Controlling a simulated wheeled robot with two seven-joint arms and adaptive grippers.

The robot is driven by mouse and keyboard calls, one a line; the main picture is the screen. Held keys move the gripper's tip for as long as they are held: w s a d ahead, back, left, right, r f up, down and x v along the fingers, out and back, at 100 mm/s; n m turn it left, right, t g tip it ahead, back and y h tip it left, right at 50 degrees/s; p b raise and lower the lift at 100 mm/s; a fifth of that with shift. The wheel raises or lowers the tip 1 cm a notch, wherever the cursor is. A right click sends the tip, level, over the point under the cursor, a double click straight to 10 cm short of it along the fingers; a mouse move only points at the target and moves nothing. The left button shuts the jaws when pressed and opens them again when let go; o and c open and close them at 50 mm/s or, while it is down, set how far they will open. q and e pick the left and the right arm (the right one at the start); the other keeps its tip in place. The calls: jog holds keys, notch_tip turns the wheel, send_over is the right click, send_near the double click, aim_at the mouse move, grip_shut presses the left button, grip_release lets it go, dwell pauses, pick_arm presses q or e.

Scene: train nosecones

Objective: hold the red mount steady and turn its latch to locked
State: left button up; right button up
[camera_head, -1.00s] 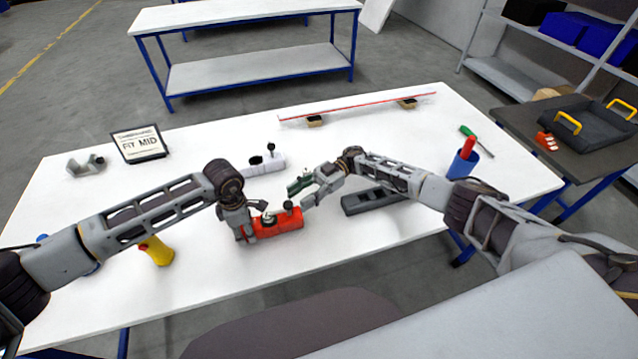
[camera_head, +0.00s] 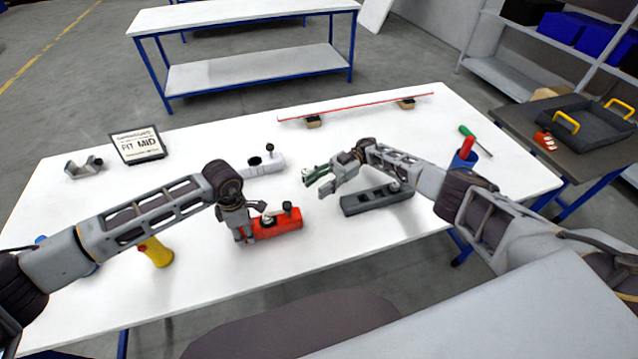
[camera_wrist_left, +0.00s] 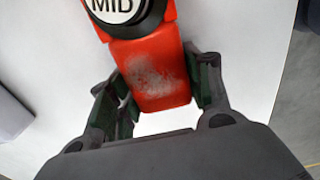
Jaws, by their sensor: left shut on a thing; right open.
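The red mount (camera_head: 277,224) lies on the white table near its front edge, with a small black knob (camera_head: 288,206) standing on top toward its right end. My left gripper (camera_head: 246,232) is shut on the mount's left end. In the left wrist view the fingers (camera_wrist_left: 160,95) lie on both sides of the red mount (camera_wrist_left: 150,75), by a round cap marked MID (camera_wrist_left: 118,10). My right gripper (camera_head: 314,180) is open and empty, above the table to the upper right of the mount and apart from it. The latch's setting cannot be made out.
A dark grey mount (camera_head: 376,199) lies right of the red one, a white mount (camera_head: 262,165) behind. A sign reading FIT MID (camera_head: 138,146) stands at the back left. A yellow object (camera_head: 157,252) is left of my left gripper.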

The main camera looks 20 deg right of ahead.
dwell(0.3)
pick_arm(q)
jog(key=o, duration=1.2)
notch_tip(320, 180, up, 12)
dwell(0.5)
